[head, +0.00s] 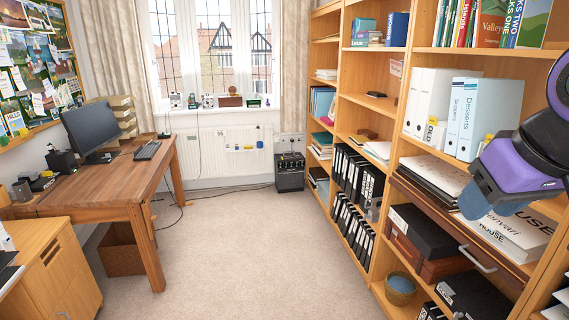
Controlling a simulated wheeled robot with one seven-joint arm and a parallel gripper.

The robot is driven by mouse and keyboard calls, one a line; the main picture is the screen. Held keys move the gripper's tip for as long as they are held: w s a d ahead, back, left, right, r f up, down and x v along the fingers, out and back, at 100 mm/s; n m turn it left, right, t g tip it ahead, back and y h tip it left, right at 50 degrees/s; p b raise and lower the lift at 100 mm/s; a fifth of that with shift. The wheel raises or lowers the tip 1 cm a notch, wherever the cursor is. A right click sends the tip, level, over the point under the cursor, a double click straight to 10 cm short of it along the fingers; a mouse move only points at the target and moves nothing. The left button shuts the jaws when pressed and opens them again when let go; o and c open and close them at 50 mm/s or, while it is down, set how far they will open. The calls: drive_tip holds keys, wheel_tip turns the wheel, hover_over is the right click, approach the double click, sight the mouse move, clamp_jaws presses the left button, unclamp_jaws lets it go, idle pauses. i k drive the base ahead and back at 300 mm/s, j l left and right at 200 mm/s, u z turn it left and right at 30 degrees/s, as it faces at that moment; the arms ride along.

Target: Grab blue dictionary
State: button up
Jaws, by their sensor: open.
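A thick dark blue book (397,29) stands upright on an upper shelf of the wooden bookcase, at the upper middle right. It looks like the blue dictionary, but its spine is too small to read. Beside it to the left is a group of teal books (363,27), some upright and some lying. My gripper (490,208) hangs at the right edge in front of the shelves, low and to the right of the blue book, well apart from it. It appears open, and nothing shows between its fingers.
The bookcase (411,55) fills the right side, with white binders (432,98), black binders (355,180) and boxes (430,229). A wooden desk (100,178) with a monitor (93,130) stands left. The carpet (245,250) between is clear. A small black amplifier (290,172) stands by the radiator.

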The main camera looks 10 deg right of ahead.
sight(398, 24)
drive_tip(key=i, duration=2.4)
drive_tip(key=i+j+z, duration=0.1)
drive_tip(key=i, duration=1.05)
